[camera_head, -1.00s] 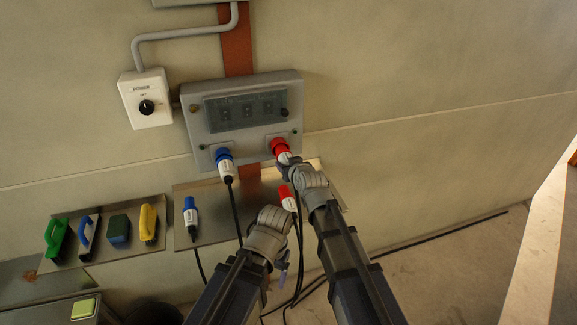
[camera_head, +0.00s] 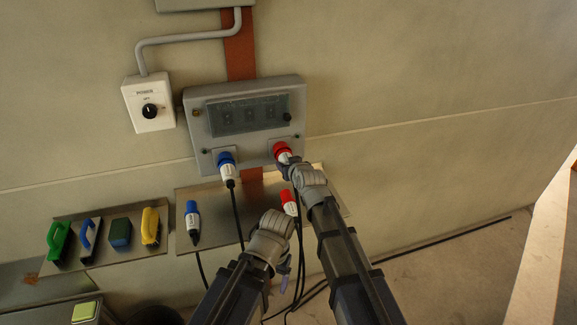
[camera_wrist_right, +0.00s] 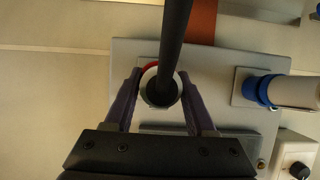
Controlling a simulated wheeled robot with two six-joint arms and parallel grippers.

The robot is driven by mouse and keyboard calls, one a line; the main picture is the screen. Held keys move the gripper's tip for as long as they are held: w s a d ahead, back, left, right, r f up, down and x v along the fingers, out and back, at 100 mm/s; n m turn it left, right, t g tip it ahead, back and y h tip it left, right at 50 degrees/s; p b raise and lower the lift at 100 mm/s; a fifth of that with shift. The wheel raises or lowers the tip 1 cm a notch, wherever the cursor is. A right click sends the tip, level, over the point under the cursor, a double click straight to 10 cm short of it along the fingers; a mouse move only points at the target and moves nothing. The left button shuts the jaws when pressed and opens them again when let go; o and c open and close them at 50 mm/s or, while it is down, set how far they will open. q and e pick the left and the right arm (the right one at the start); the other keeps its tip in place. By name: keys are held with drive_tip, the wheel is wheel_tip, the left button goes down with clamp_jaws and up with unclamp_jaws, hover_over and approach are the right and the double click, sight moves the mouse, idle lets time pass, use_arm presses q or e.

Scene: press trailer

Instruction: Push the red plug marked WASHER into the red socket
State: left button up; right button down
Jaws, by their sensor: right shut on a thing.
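My right gripper (camera_head: 289,164) is shut on a red and white plug (camera_head: 285,156) at the red socket (camera_head: 280,147) on the grey box. The plug lines up with the socket, and its red front meets it. How deep it sits is hidden. In the right wrist view, the fingers (camera_wrist_right: 161,98) clasp the plug's white body (camera_wrist_right: 149,79) from both sides, with its dark cable running toward the camera. A WASHER marking is not legible. A second red plug (camera_head: 289,202) lies on the metal shelf below. My left gripper (camera_head: 284,262) hangs low; its jaws are unclear.
The grey box (camera_head: 197,128) carries a blue plug (camera_head: 226,165) in its left socket. Another blue plug (camera_head: 192,222) lies on the shelf (camera_head: 215,232). Cables hang below. A power switch box (camera_head: 148,102) is at upper left. Brushes and a sponge (camera_head: 121,233) lie left.

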drive_tip(key=shift+c, duration=0.7)
unclamp_jaws()
drive_tip(key=p+v, duration=0.3)
drive_tip(key=v, duration=0.4)
drive_tip(key=shift+s+r, duration=0.2)
drive_tip(key=shift+s, duration=0.1)
drive_tip(key=shift+d, duration=0.1)
